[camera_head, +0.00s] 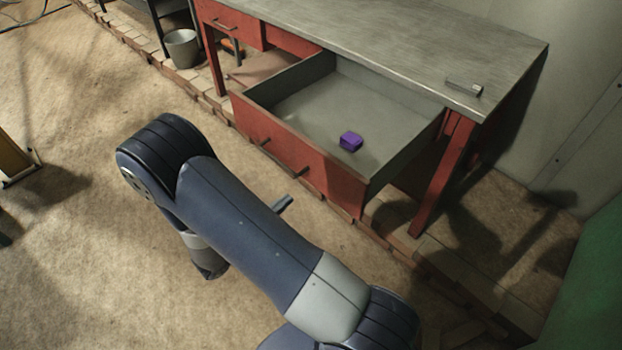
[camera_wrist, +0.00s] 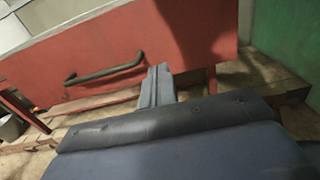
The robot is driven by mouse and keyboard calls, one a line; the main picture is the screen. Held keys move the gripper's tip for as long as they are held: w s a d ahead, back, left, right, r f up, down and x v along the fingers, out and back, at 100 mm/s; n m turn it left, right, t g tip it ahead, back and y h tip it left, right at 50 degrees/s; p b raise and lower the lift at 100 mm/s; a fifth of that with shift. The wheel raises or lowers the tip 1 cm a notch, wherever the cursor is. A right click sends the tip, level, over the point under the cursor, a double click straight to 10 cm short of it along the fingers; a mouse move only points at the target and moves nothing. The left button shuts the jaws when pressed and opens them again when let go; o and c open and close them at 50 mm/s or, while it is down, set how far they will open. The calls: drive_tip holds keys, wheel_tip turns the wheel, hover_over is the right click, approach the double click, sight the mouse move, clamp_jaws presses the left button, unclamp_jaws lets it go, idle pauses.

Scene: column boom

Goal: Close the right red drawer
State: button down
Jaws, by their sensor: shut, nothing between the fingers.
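The right red drawer (camera_head: 335,183) is pulled out from the workbench, its grey inside open to view. A purple block (camera_head: 351,141) lies in it. The drawer's red front also fills the upper part of the wrist view (camera_wrist: 130,42), with a dark bar handle (camera_wrist: 105,74) on it. My gripper (camera_head: 285,203) is mostly hidden behind my arm; its fingertips show just in front of the drawer front. In the wrist view my gripper (camera_wrist: 157,72) is shut and empty, pointing at the front to the right of the handle. I cannot tell whether it touches.
The workbench (camera_head: 400,45) has a grey top with a small metal item (camera_head: 464,88) near its right end. A left red drawer (camera_head: 232,20) is shut. A grey bucket (camera_head: 182,48) stands at the back left. A green panel (camera_head: 590,275) is at right.

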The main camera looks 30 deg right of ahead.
sight(320, 174)
drive_tip(key=p+x, duration=0.1)
drive_tip(key=x, duration=0.9)
drive_tip(key=shift+d+f, duration=0.1)
